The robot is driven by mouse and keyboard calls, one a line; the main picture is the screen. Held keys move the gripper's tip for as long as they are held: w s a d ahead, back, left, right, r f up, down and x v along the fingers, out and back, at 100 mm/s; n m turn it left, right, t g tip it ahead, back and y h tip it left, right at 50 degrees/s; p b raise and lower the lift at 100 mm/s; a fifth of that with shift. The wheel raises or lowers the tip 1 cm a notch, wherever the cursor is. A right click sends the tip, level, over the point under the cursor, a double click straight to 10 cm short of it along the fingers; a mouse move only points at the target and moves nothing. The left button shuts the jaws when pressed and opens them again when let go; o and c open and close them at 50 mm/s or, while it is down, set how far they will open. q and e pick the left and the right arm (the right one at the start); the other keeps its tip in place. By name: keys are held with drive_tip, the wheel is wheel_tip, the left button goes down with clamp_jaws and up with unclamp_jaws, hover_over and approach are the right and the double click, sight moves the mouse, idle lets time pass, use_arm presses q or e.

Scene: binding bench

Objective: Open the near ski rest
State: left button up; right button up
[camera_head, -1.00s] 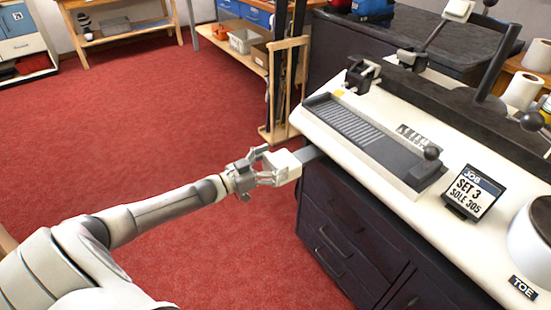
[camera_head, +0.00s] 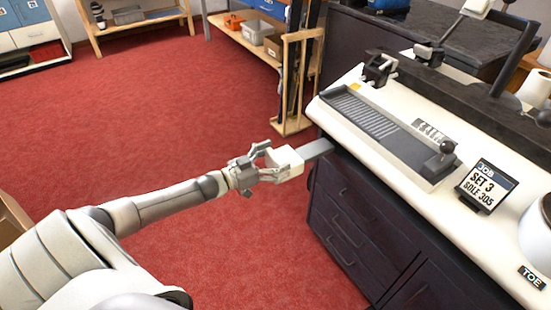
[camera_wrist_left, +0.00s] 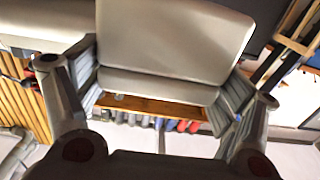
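The near ski rest shows as a pale block (camera_head: 286,162) on the end of a grey bar (camera_head: 317,149) that sticks out from under the left edge of the white bench top (camera_head: 318,112). My left gripper (camera_head: 268,165) has its fingers on both sides of the pale block and looks closed on it. In the left wrist view the block (camera_wrist_left: 175,40) fills the space between the two ridged finger pads (camera_wrist_left: 165,85). The inner end of the bar is hidden under the bench. My right gripper is not in view.
A dark drawer cabinet (camera_head: 350,225) stands under the bench top. A job sign (camera_head: 486,186) and a grey scale plate with a knob (camera_head: 385,130) sit on top. A wooden rack (camera_head: 295,85) stands beyond the gripper. The red floor (camera_head: 160,110) left of the bench is open.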

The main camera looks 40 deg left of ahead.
use_arm(q)
drive_tip(key=shift+o, duration=0.7)
drive_tip(key=shift+s+a, duration=0.15)
drive_tip(key=shift+s, duration=0.2)
drive_tip(key=v, duration=1.1)
